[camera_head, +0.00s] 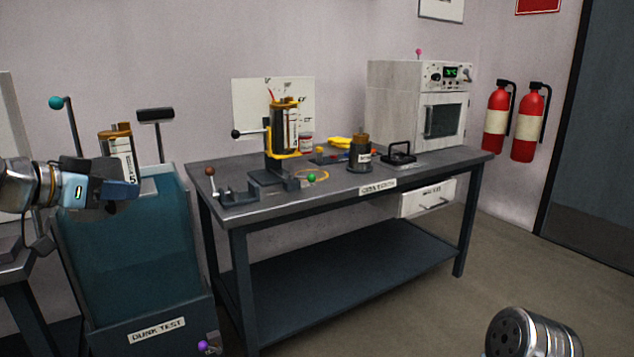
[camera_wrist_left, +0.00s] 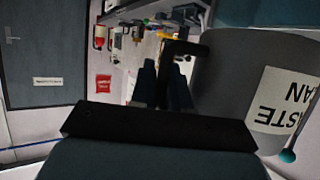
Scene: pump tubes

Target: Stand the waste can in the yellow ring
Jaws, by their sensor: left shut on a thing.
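The waste can (camera_wrist_left: 225,80) is a grey cylinder with a white label, large at the right of the left wrist view. My left gripper (camera_head: 122,196) is shut on what looks like its dark handle (camera_wrist_left: 185,48), beside the body. In the head view, a brown-topped can with a white label (camera_head: 122,158) stands upright behind the fingers, over the teal tank; its lower part is hidden and I cannot tell for sure that it is the same can. The yellow ring (camera_head: 324,179) lies flat near the front of the bench top, partly hidden by a green ball knob. My right gripper is out of view.
The tank (camera_head: 125,260) stands left of the bench. A teal ball lever (camera_head: 56,102) and T-handle (camera_head: 155,115) rise behind it.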

